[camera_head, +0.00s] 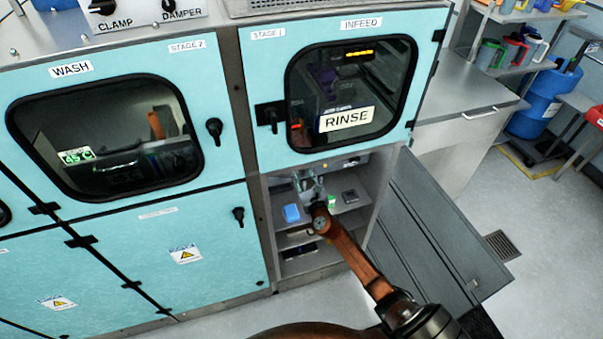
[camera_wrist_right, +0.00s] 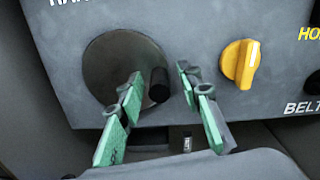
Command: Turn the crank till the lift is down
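The crank shows in the right wrist view as a dark round disc (camera_wrist_right: 122,78) on a grey panel, with a black cylindrical handle (camera_wrist_right: 159,85) near its right edge. My right gripper (camera_wrist_right: 160,84) is open, with its green-padded fingers on either side of the handle. A gap shows on both sides, so the fingers do not appear closed on it. In the head view my right gripper (camera_head: 308,186) reaches into the open compartment below the INFEED window, and the crank cannot be made out there. I cannot identify the lift in either view. My left gripper is not in view.
A yellow knob (camera_wrist_right: 241,63) sits on the panel right of the crank. In the head view a blue object (camera_head: 291,213) lies on the compartment's shelf. The grey cabinet door (camera_head: 430,235) hangs open to the right of my arm.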

